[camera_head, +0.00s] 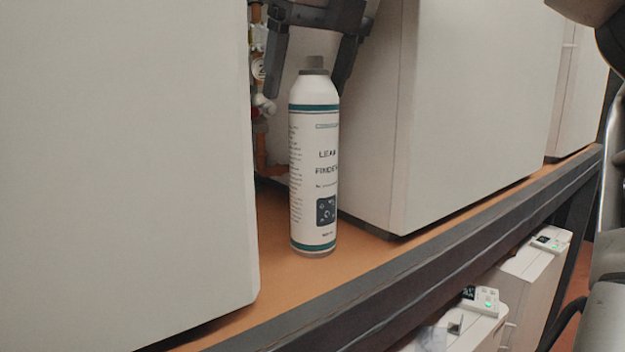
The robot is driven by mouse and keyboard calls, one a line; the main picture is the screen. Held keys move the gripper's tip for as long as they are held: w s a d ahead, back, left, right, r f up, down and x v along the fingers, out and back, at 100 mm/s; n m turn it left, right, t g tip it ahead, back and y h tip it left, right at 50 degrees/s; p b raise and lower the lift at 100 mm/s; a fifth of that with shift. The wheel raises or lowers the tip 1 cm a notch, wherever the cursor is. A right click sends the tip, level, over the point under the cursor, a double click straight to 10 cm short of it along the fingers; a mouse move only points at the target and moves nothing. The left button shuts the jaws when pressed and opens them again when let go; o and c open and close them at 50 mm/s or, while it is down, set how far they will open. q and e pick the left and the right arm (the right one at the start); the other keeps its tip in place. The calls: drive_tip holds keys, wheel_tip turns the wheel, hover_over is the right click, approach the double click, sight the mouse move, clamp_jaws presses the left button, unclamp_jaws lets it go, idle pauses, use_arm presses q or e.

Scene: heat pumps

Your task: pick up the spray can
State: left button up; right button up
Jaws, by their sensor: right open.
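The spray can (313,160) is white with teal bands, a grey cap and a "LEAK FINDER" label. It stands upright on an orange-brown shelf (287,285), in the gap between two large white units. My right gripper (308,88) is open and points down at the can's top. One dark finger is left of the grey cap and the other is right of it, partly behind the can. I cannot tell whether either finger touches the can. My left gripper is not in view.
A large white unit (120,160) stands close on the left and another (470,110) on the right. Copper pipes and a gauge (259,68) are behind the can. A dark rail (400,290) edges the shelf. Smaller white units (535,260) sit below.

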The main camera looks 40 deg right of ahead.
drive_tip(key=shift+d+f, duration=0.1)
drive_tip(key=shift+f, duration=0.05)
drive_tip(key=c, duration=1.5)
clamp_jaws()
drive_tip(key=shift+r, duration=0.2)
